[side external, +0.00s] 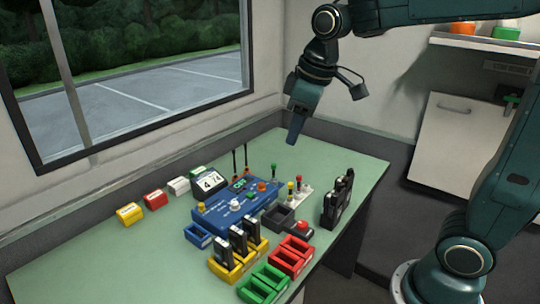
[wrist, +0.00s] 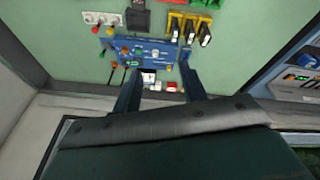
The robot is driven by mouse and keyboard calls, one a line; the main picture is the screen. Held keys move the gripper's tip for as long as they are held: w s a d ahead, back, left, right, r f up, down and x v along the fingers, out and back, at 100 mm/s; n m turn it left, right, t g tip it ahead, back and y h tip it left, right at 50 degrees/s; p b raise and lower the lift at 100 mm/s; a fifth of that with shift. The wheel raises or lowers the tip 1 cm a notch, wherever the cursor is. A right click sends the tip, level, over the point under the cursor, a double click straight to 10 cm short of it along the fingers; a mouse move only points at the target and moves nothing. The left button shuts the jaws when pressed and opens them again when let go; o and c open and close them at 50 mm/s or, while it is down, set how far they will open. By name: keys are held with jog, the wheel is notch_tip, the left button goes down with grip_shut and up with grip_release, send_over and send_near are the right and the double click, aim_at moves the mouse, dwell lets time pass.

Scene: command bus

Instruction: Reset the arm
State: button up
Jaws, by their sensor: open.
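My gripper (side external: 298,124) hangs above the back of the green table, pointing down and clear of everything on it. In the wrist view its two dark fingers (wrist: 158,82) stand well apart with nothing held between them. My arm reaches in from the upper right in the side view. Below and in front of the gripper is a blue console (side external: 232,207) with coloured knobs and a small display; it also shows in the wrist view (wrist: 140,50).
Yellow (side external: 228,271), red (side external: 290,256) and green (side external: 264,284) bins sit at the table's front; dark upright devices stand in the yellow one. Black radios (side external: 337,200) stand at the right. A display reading 47 (side external: 208,182) and small coloured boxes line the window side. The back corner is bare.

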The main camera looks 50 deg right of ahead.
jog(key=s+f+m+t, duration=0.2)
jog(key=s+f+m, duration=0.1)
jog(key=s, duration=1.3)
jog(key=shift+s+a+m, duration=0.15)
jog(key=shift+m, duration=0.35)
